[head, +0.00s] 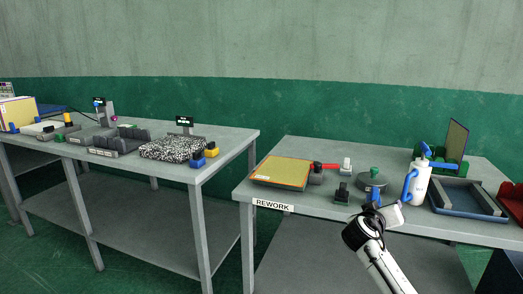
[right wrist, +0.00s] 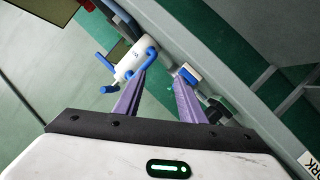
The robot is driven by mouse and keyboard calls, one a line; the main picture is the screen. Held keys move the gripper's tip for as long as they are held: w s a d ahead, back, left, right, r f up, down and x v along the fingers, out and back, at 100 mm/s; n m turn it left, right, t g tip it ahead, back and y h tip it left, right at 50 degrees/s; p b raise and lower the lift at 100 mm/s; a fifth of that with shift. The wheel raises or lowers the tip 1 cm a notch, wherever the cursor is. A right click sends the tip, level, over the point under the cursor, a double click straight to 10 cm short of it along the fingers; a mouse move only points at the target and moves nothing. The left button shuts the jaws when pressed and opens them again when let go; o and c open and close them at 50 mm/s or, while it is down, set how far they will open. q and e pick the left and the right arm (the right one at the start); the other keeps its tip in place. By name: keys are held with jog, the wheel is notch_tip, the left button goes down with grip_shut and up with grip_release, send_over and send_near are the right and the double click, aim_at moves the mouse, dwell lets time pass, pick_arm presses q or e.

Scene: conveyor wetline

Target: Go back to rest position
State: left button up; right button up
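My right gripper (head: 380,212) reaches in from the bottom right in the head view, at the front edge of the rework table (head: 325,202). In the right wrist view its two purple fingers (right wrist: 159,98) stand apart with an empty gap between them. A white bottle with blue handles (head: 418,182) stands upright just right of the gripper; it also shows beyond the left finger in the wrist view (right wrist: 133,61). A small blue-topped item (right wrist: 188,74) appears at the right fingertip; whether they touch cannot be told. My left gripper is out of view.
On the rework table are an orange-yellow tray (head: 281,172), a red-handled tool (head: 322,167), a round grey piece with a green knob (head: 371,181), and a blue tray (head: 466,203). A second table (head: 215,163) with fixtures stands left, across a gap.

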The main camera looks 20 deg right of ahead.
jog(key=w+a+r+n+t+y, duration=0.1)
jog(key=w+a+n+t+y, duration=0.3)
jog(key=a, duration=0.4)
jog(key=w+a+r+n+t+y, duration=0.1)
jog(key=w+a+n+t+y, duration=0.1)
jog(key=w+a+t+y, duration=0.4)
jog(key=s+a+f+g+y, duration=0.1)
jog(key=s+a+f+g, duration=0.1)
jog(key=s+a+f, duration=0.4)
jog(key=s+a+f+n+g+y, duration=0.1)
jog(key=s+a+f+g, duration=0.2)
jog(key=f, duration=0.6)
jog(key=s+a+f+y, duration=0.1)
jog(key=s+a+f, duration=0.4)
jog(key=s+f, duration=0.2)
jog(key=s+a+f+g, duration=0.1)
jog(key=s+a+f, duration=0.2)
jog(key=s, duration=0.6)
jog(key=s+a+f+g+y, duration=0.1)
jog(key=s+a+f+g, duration=0.1)
jog(key=s, duration=0.7)
jog(key=s+a+f+g+y, duration=0.1)
jog(key=s+a+f, duration=0.4)
jog(key=s, duration=0.4)
jog(key=shift+s+f+m+g, duration=0.25)
jog(key=shift+f+m+g, duration=0.05)
jog(key=shift+f, duration=0.05)
